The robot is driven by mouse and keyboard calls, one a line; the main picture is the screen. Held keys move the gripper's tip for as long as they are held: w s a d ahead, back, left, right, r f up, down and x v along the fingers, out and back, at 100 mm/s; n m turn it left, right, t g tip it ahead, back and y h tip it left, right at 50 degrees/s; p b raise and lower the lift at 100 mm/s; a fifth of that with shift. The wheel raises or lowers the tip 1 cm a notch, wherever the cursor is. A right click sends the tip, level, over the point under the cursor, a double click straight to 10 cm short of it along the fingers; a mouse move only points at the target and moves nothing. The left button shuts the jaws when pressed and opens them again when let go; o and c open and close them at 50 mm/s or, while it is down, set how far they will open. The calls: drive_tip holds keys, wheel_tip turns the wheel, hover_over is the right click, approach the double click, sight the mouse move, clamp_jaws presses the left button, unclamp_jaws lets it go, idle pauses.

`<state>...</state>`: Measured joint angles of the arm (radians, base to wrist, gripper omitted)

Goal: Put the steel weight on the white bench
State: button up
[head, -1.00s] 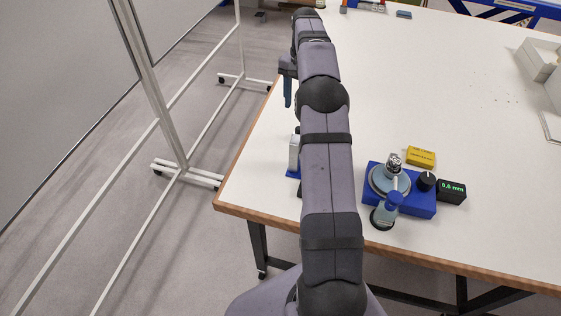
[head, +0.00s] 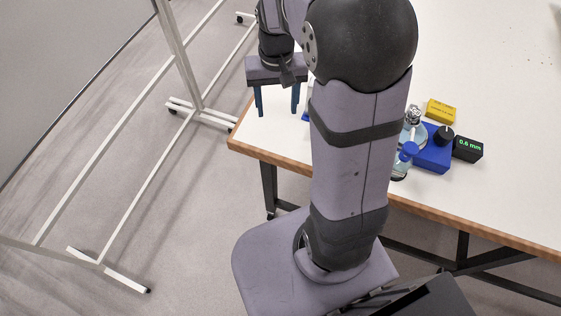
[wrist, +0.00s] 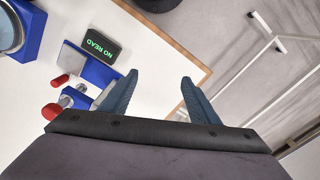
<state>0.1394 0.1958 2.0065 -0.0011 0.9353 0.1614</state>
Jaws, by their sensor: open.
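A small shiny metal piece (head: 413,114), which looks like the steel weight, sits on the round plate of a blue-based device in the head view. It is partly hidden by my arm, and I do not make it out in the wrist view. The white bench (head: 490,100) carries the device. My gripper (head: 278,113) is open and empty over the bench's near left corner, left of the metal piece and apart from it. Its two blue fingers are spread in the wrist view (wrist: 159,75), with bare bench between them.
A second blue-based device (wrist: 97,70) with red knobs and a "NO READ" display (wrist: 100,46) stands beside my fingers. A yellow box (head: 440,111) and a "0.6 mm" display (head: 468,149) stand right of the metal piece. A white wheeled frame (head: 185,65) stands left of the bench.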

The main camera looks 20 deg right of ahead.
drive_tip(key=s+a+f+n, duration=0.1)
drive_tip(key=s+a+f, duration=0.1)
drive_tip(key=s, duration=0.4)
drive_tip(key=s+a+f+n, duration=0.2)
drive_tip(key=s+a, duration=0.1)
drive_tip(key=s, duration=0.4)
drive_tip(key=shift+s, duration=0.25)
drive_tip(key=shift+f, duration=0.1)
wheel_tip(320, 180, down, 32)
drive_tip(key=b, duration=3.1)
drive_tip(key=shift+r+b, duration=0.25)
drive_tip(key=shift+b, duration=0.05)
